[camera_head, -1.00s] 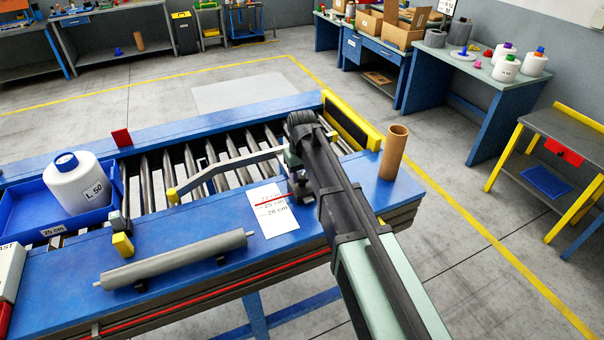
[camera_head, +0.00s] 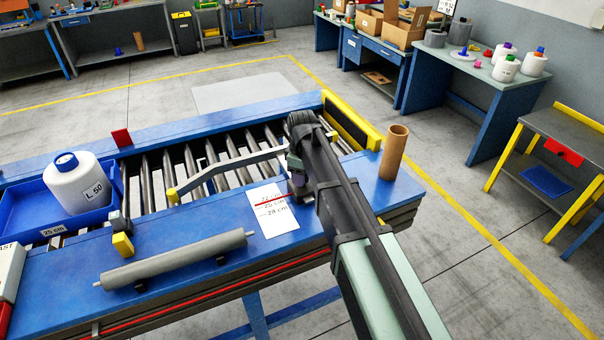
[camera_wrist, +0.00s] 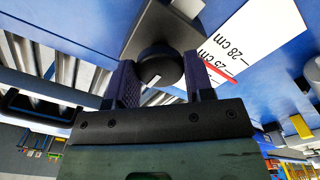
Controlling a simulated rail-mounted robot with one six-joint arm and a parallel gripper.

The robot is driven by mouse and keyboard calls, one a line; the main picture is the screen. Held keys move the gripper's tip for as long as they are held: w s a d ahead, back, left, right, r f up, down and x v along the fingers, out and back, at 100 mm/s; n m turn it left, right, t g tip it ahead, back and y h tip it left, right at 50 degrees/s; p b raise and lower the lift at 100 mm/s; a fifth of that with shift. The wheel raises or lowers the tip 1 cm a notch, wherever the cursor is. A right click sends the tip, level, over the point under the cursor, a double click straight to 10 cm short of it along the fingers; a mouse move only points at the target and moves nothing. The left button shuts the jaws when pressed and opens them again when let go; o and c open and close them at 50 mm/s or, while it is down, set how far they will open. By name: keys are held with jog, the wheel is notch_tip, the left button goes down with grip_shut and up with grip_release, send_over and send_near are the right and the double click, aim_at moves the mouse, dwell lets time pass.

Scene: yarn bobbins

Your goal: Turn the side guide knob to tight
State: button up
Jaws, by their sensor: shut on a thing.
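The side guide is a grey bent bar (camera_head: 222,172) with a yellow end, lying over the rollers in the head view. Its round black knob (camera_wrist: 160,66) shows in the wrist view with a short white mark on its face. My gripper (camera_wrist: 162,80) has one finger on each side of the knob and is shut on it. In the head view my gripper (camera_head: 296,172) is at the right end of the guide, and my arm hides the knob. A white scale card (camera_head: 273,222) with 25 cm and 28 cm lines and a red line lies beside it.
A brown tube (camera_head: 394,153) stands right of my arm on the blue frame. A grey roller (camera_head: 175,258) lies along the front edge. A white bobbin (camera_head: 85,187) marked L 50 sits in a blue tray (camera_head: 60,224) at left. A yellow-framed end stop (camera_head: 352,120) is behind my arm.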

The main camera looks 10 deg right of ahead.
dwell(0.3)
jog(key=o, duration=0.9)
notch_tip(320, 180, up, 11)
jog(key=p, duration=1.1)
jog(key=shift+f, duration=0.15)
